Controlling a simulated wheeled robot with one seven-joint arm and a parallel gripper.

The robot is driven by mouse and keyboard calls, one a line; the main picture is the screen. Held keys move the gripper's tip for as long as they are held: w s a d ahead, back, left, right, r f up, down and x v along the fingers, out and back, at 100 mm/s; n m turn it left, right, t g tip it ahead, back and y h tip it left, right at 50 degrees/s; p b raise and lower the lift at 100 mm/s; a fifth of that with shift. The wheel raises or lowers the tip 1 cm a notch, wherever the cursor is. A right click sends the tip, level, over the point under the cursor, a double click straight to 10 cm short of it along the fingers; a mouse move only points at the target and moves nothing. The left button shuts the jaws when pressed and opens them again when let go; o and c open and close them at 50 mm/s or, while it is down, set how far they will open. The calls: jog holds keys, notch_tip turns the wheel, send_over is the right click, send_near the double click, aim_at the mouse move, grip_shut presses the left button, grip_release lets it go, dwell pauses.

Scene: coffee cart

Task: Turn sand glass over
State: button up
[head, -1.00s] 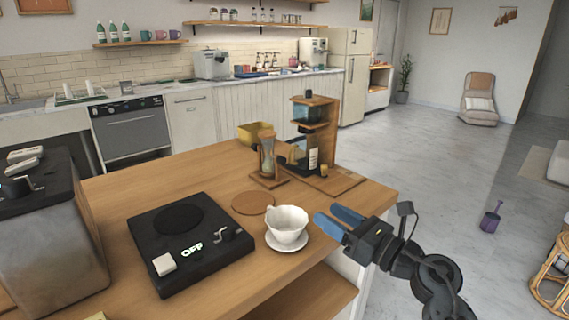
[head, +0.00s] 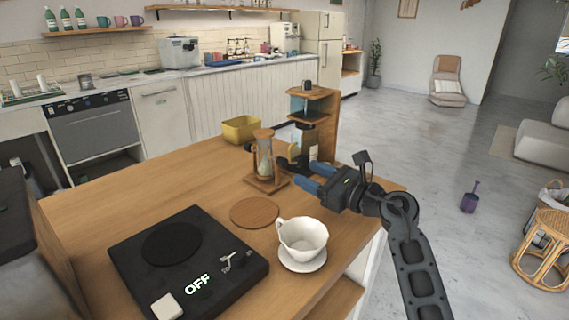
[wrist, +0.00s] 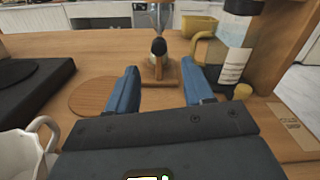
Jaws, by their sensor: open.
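The sand glass (head: 264,158) stands upright in a wooden frame on a square wooden base (head: 266,185) near the table's far side. In the wrist view the sand glass stand (wrist: 158,72) shows ahead of the fingers, with a dark round knob facing me. My gripper (head: 305,177) is open and empty, with blue fingers pointing toward the stand from its right front. In the wrist view the open fingers (wrist: 162,90) lie to either side of the stand's line, apart from it.
A wooden coffee stand (head: 318,105) with a bottle is close behind my gripper. A yellow box (head: 241,129) stands at the back.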

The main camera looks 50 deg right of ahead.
aim_at(286, 164)
jog(key=w, duration=0.6)
jog(key=shift+w+a, duration=0.15)
jog(key=shift+w, duration=0.15)
jog(key=shift+c, duration=0.3)
grip_shut()
